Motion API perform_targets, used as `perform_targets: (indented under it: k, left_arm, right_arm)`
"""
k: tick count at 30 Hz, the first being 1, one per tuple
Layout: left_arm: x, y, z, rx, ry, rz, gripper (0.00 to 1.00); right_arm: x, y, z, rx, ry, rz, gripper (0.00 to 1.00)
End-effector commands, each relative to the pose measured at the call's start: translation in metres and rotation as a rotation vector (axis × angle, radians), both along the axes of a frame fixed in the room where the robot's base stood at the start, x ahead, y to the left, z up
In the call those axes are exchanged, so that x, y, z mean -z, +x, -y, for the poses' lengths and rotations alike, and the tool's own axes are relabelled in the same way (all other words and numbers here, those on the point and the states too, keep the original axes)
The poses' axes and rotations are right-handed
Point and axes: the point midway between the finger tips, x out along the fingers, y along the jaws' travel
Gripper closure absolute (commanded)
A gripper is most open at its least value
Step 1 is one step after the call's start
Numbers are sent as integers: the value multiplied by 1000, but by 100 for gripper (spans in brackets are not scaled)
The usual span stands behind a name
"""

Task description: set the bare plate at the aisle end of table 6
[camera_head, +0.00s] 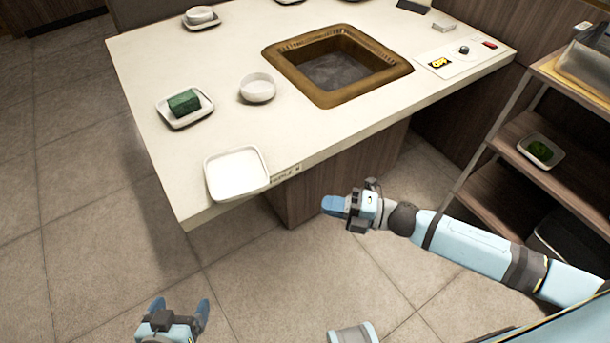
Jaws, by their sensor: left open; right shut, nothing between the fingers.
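An empty white square plate (237,174) lies flat on the near left corner of the pale table (215,75). My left gripper (181,306) is open and empty, below the table corner in the picture and apart from the plate. My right gripper (334,205) is shut and empty, in front of the table's near side, to the right of the plate.
A plate with a green block (184,103) and a white bowl (257,88) stand behind the plate. A brown-framed square well (338,66) is set into the table. A shelf cart (530,130) at right holds a dish with green food (540,151). The floor at left is clear.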

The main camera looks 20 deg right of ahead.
Motion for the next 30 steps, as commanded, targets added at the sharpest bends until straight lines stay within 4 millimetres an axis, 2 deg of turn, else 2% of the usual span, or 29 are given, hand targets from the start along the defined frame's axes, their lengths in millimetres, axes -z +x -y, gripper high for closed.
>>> perform_targets:
  k: [4, 8, 20, 24, 30]
  left_arm:
    - [2, -1, 0, 0, 1, -2, 9]
    - [3, -2, 0, 0, 1, -6, 9]
    - [5, -3, 0, -2, -1, -8, 9]
    - [7, -2, 1, -2, -2, -7, 9]
    - [6, -2, 1, -1, -1, -4, 9]
  right_arm:
    - [2, 2, -1, -27, -23, 26, 100]
    - [1, 8, -14, -27, -21, 29, 100]
    - [0, 46, -88, -26, -20, 27, 100]
    - [1, 67, -94, -24, -22, 28, 100]
    - [2, 81, -99, -24, -22, 24, 100]
